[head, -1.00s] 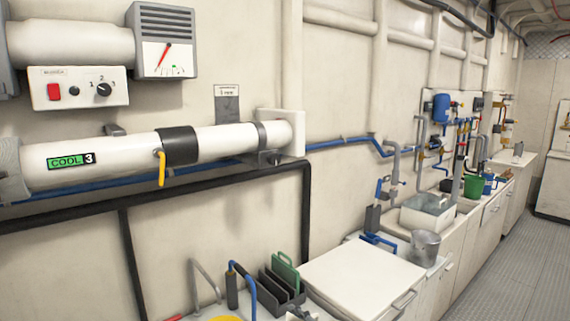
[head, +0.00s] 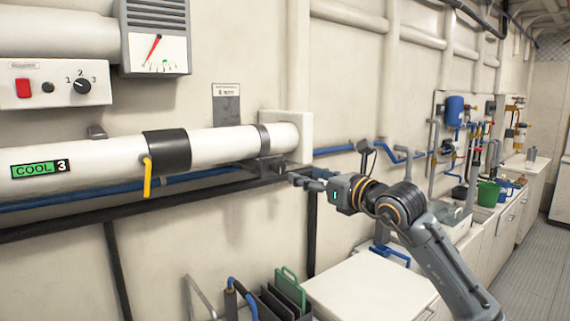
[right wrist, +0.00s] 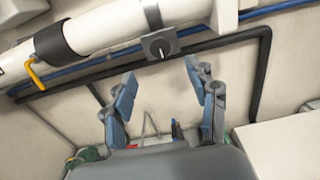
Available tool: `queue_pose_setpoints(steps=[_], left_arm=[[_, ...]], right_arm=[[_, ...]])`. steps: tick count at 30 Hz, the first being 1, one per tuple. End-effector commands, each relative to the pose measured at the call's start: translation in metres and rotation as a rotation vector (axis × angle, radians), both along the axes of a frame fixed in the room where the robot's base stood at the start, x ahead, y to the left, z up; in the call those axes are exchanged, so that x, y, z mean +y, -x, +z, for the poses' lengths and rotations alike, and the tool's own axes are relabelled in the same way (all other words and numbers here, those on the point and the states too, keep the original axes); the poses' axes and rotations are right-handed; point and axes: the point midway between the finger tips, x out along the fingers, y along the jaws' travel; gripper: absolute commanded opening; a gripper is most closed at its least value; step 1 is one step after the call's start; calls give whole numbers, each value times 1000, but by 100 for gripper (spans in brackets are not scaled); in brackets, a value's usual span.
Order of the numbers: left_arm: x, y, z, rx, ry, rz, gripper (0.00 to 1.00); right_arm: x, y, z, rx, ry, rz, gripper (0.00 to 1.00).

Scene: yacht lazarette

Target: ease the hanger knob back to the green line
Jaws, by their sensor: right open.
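The hanger knob (right wrist: 159,46) is a dark round knob with a pale pointer mark, on a grey bracket plate under the white pipe (right wrist: 99,28). In the head view the knob (head: 279,167) shows small at the pipe's right end, just left of my right gripper (head: 304,179). In the right wrist view my right gripper (right wrist: 160,76) is open and empty. Its two fingers are spread, with the knob ahead between their tips and apart from them. I cannot make out a green line at the knob. My left gripper is not in view.
A yellow lever (head: 147,178) hangs from the pipe's black collar (head: 167,151). A dark rail (head: 120,210) runs below. A white counter (head: 368,287) stands lower right.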

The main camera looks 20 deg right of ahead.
Motion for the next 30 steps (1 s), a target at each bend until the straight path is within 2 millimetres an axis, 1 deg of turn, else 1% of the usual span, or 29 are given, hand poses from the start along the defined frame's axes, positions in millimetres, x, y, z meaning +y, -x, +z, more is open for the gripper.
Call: queue_pose_setpoints(steps=[1, 6, 9, 12, 18, 26, 27, 29, 30], left_arm=[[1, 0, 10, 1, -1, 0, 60], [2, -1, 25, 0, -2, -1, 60], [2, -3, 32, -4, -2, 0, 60], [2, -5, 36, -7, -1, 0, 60], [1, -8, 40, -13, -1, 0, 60], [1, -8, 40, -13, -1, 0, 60], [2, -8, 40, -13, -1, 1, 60], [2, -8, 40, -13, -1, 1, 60], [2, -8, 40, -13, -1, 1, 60]], right_arm=[[6, -11, 5, 2, -3, 3, 58], [17, -46, 4, 3, -3, 2, 58], [24, -62, 4, 3, -2, 2, 58], [27, -74, 2, 3, -3, 2, 58], [31, -86, 0, 2, -2, 1, 58], [32, -87, -1, 0, -1, 2, 58], [32, -86, -1, 0, -1, 2, 54], [32, -86, -1, 0, -1, 2, 42], [32, -86, -1, 1, -2, 2, 34]])
